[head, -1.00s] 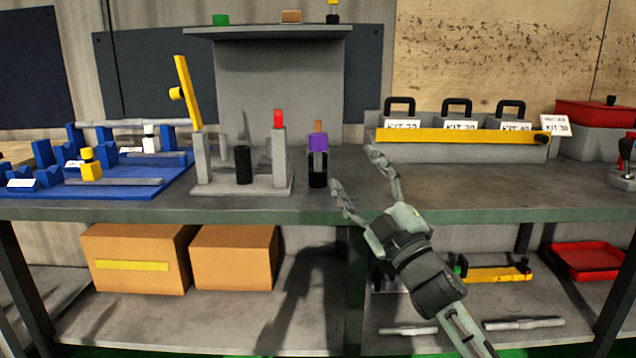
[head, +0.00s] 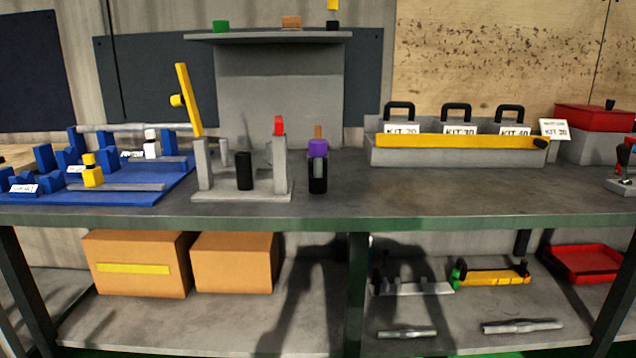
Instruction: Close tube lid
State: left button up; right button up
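A dark tube (head: 317,184) stands upright on the bench, right of the grey fixture. Its purple lid (head: 318,148) is at the top, with a rounded upper edge. A grey strip shows on the tube's front below the purple. A small brown piece (head: 318,131) shows just above the purple; I cannot tell if it belongs to the tube or stands behind it. At this size I cannot tell whether the lid is fully seated. Neither of my grippers is in view.
A grey fixture (head: 240,195) with a raised yellow bar (head: 188,100) and a black cylinder (head: 244,171) stands just left of the tube. A blue rack (head: 130,190) is further left. A grey kit tray (head: 450,157) stands back right. The bench (head: 420,195) right of the tube is clear.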

aim_at(178, 101)
jog(key=i+j+z, duration=0.15)
jog(key=j, duration=0.8)
jog(key=i+j+z, duration=0.2)
jog(key=j, duration=0.7)
jog(key=j+z, duration=0.15)
jog(key=j, duration=0.8)
